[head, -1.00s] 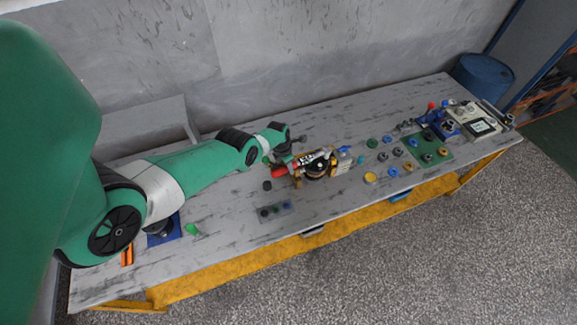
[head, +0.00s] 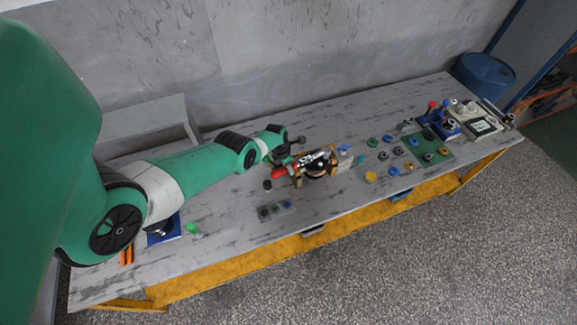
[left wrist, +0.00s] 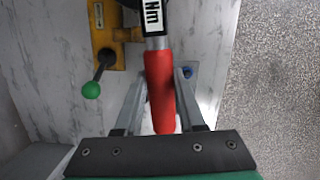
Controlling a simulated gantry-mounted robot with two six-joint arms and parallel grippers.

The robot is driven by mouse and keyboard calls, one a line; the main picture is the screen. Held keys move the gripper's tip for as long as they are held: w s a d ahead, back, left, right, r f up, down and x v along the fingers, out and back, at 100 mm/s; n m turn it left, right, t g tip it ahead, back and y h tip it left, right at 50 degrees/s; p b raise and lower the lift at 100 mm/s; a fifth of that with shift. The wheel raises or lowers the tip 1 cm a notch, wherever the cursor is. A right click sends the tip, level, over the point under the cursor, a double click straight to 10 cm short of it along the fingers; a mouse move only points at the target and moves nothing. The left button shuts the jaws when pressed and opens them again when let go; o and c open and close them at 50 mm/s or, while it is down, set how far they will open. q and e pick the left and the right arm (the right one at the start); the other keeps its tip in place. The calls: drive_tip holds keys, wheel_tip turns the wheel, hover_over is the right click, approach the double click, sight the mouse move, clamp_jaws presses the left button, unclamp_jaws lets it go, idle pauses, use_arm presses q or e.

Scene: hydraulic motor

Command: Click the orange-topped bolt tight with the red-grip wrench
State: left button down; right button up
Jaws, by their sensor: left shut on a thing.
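The red-grip wrench (head: 279,173) lies across the motor (head: 318,169) in the head view, its grip pointing left. In the left wrist view, its red grip (left wrist: 159,90) runs between my fingers, and a white label reading "Nm" sits above the grip. My left gripper (left wrist: 162,80) is shut on this grip; in the head view it is small and dark at the arm's end (head: 284,158). The wrench head is too small to make out against the motor. I cannot pick out the orange-topped bolt. My right gripper is not in view.
A yellow plate (left wrist: 108,48) and a lever with a green knob (left wrist: 91,90) stand left of the grip. Several coloured parts and a green board (head: 432,150) cover the bench's right. A small grey block (head: 275,211) lies in front. The bench's front edge is close.

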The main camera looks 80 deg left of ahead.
use_arm(q)
drive_tip(key=shift+b+x, duration=0.8)
drive_tip(key=shift+b, duration=0.05)
idle(0.3)
drive_tip(key=shift+s+f, duration=0.25)
drive_tip(key=shift+f, duration=0.1)
drive_tip(key=shift+b, duration=0.4)
drive_tip(key=a+b, duration=0.1)
drive_tip(key=a+m+b, duration=0.1)
drive_tip(key=b, duration=0.1)
drive_tip(key=shift+s+a+m, duration=0.3)
idle(0.5)
drive_tip(key=shift+w+d, duration=0.1)
drive_tip(key=shift+d, duration=0.1)
drive_tip(key=shift+r, duration=0.15)
